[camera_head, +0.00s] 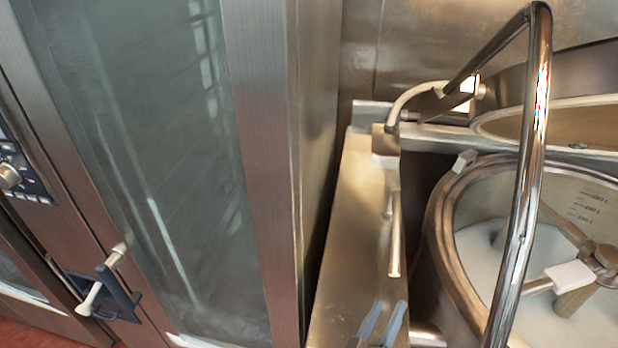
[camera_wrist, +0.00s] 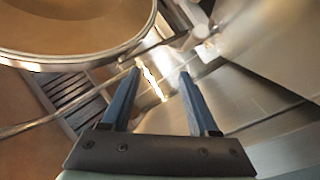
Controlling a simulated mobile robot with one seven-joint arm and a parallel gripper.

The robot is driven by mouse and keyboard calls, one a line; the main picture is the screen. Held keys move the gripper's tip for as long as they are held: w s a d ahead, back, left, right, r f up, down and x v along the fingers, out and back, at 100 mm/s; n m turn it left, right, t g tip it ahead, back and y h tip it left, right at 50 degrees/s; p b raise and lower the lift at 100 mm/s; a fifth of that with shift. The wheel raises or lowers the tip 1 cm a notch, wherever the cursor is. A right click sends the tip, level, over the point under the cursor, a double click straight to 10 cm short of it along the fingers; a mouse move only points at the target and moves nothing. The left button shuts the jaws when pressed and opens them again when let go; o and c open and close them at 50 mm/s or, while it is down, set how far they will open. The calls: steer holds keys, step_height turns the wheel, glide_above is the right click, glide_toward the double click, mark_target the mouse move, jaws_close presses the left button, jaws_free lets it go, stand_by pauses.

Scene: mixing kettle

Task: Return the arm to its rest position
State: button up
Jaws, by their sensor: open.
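My gripper (camera_head: 383,320) shows only as two blue fingertips at the bottom of the head view, over the steel console left of the kettle. In the wrist view my gripper (camera_wrist: 160,70) has its two blue fingers apart with nothing held between them. The rest of my arm is out of the head view. The mixing kettle (camera_head: 438,225) stands at the right with its lid (camera_head: 550,95) raised. White content (camera_head: 490,262) and a mixing arm (camera_head: 560,280) show inside it.
A shiny bent metal tube (camera_head: 530,150) rises in front of the kettle. A tall oven (camera_head: 260,150) with a glass door and a handle (camera_head: 103,285) fills the left. A faucet (camera_head: 394,230) hangs over the console (camera_head: 345,240). A floor grate (camera_wrist: 72,95) shows in the wrist view.

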steer(key=w+a+r+t+y+b, duration=0.25)
steer(key=w+a+r, duration=0.25)
steer(key=w+r, duration=0.4)
steer(key=a+r+t+y+b, duration=0.1)
steer(key=a+r+t+y, duration=0.15)
steer(key=r, duration=0.65)
steer(key=a+r+t+y+b, duration=0.2)
steer(key=a+r+y, duration=0.15)
steer(key=r, duration=0.65)
steer(key=s+a+r+n+t+y+b, duration=0.1)
steer(key=s+a+r+b, duration=0.1)
steer(key=s+r, duration=0.35)
steer(key=s+a+r+t+y+b, duration=0.2)
steer(key=a+r, duration=0.1)
steer(key=r, duration=0.6)
steer(key=s+r+m+b, duration=0.1)
steer(key=s+r, duration=0.2)
steer(key=s, duration=0.3)
steer(key=s+r+m+t+h, duration=0.1)
steer(key=s+r+m, duration=0.1)
steer(key=s+r, duration=0.2)
steer(key=shift+s+d+r+b, duration=0.3)
steer(key=shift+s+d+b, duration=0.1)
steer(key=shift+s, duration=0.55)
steer(key=shift+h, duration=0.25)
steer(key=shift+c, duration=0.9)
steer(key=shift+d, duration=0.15)
